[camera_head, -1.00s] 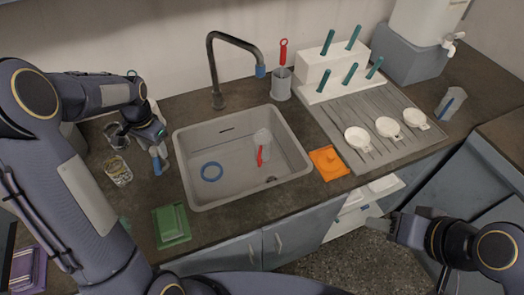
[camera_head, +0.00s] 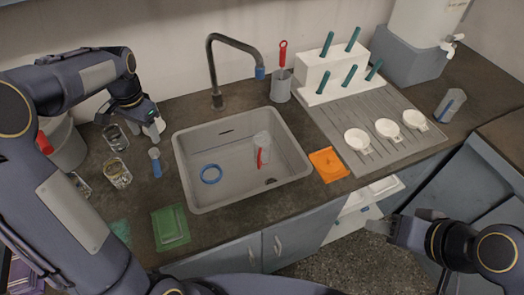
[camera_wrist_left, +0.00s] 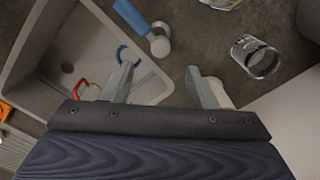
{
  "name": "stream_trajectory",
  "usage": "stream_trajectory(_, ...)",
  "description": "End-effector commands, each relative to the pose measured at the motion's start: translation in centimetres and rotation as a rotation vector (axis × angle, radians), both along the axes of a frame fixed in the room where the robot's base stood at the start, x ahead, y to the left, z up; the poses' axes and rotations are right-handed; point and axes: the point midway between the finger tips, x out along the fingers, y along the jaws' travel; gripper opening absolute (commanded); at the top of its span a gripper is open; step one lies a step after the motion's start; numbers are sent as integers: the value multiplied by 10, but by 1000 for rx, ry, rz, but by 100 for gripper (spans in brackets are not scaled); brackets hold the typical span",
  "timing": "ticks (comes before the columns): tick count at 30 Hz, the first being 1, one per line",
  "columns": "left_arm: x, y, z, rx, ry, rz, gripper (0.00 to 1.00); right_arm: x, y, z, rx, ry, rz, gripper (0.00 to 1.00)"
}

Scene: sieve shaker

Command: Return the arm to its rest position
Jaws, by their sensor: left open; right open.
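My left gripper (camera_head: 146,117) is open and empty above the counter at the back left, between the sink and the wall. In the left wrist view its two fingers (camera_wrist_left: 162,88) stand apart with nothing between them. My left arm comes in from the left edge and bends across the counter. My right gripper (camera_head: 388,228) is open and empty at the lower right, in front of the counter and over the floor.
The sink (camera_head: 215,128) with its tap (camera_head: 211,70) lies right of my left gripper. A blue-handled tool (camera_head: 156,163) and glass jars (camera_head: 117,172) are nearby. An orange item (camera_head: 328,163) and drying board (camera_head: 392,115) lie right.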

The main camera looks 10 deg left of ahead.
Motion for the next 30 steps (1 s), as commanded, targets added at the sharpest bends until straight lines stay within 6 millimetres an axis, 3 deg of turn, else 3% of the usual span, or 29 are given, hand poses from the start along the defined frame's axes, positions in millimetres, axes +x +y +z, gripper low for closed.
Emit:
stream_trajectory(8, -1, -1, 0, -3, -2, 2, 52, 0, 0, 0, 0, 0, 0, 46)
stream_trajectory(13, -21, -14, 17, -52, -55, 45, 52, 0, 0, 0, 0, 0, 0, 46)
stream_trajectory(21, -101, -70, 55, -233, -222, 195, 52, 0, 0, 0, 0, 0, 0, 46)
stream_trajectory(30, -188, -134, 56, -409, -365, 348, 52, 0, 0, 0, 0, 0, 0, 46)
